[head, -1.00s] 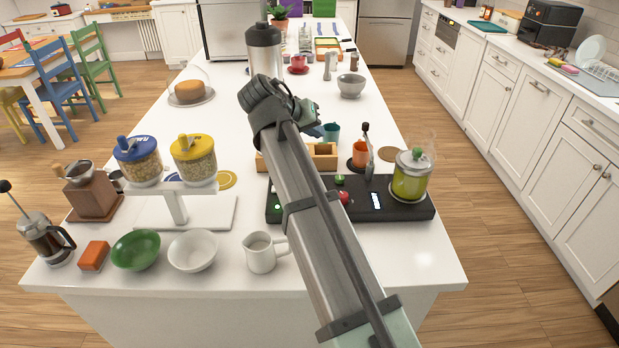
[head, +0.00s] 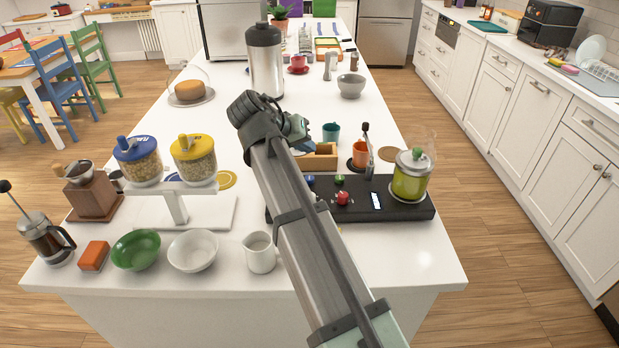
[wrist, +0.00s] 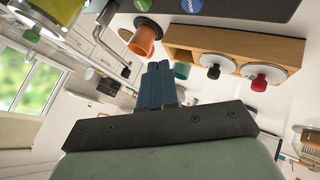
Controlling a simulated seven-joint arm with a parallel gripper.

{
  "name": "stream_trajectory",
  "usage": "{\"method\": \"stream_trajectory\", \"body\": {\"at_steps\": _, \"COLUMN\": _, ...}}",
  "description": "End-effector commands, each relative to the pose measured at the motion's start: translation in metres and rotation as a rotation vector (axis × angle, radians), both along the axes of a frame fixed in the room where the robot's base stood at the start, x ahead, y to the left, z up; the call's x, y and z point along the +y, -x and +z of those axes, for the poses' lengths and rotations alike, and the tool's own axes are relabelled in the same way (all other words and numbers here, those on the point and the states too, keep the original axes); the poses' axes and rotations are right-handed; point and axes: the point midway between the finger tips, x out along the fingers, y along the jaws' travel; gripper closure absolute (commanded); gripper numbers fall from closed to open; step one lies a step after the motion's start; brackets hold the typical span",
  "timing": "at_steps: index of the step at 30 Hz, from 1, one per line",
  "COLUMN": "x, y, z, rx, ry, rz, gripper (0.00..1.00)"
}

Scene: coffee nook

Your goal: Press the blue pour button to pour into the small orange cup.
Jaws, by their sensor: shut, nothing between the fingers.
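The blue pour button (wrist: 192,5) shows at the top of the wrist view; in the head view a small blue part of it (head: 311,181) shows beside my arm. It sits on the black machine (head: 400,210). The small orange cup (head: 360,153) stands behind the machine, near the metal spout (head: 369,158); it also shows in the wrist view (wrist: 144,40). My gripper (wrist: 160,68) is shut and empty, its blue fingers apart from the button. In the head view my arm hides part of the machine's left side.
A teal cup (head: 331,132) and a wooden box (head: 322,161) are close to my gripper. A white jug (head: 261,254) stands at the front.

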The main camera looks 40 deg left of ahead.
Motion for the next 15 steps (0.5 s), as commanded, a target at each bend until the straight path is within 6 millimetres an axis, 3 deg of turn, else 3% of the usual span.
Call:
{"method": "stream_trajectory", "body": {"at_steps": 6, "x": -0.001, "y": 0.000, "z": -0.028, "rx": 0.000, "ry": 0.002, "rz": 0.000, "gripper": 1.00}}
{"method": "stream_trajectory", "body": {"at_steps": 15, "x": 0.000, "y": 0.000, "z": -0.055, "rx": 0.001, "ry": 0.002, "rz": 0.001, "gripper": 1.00}}
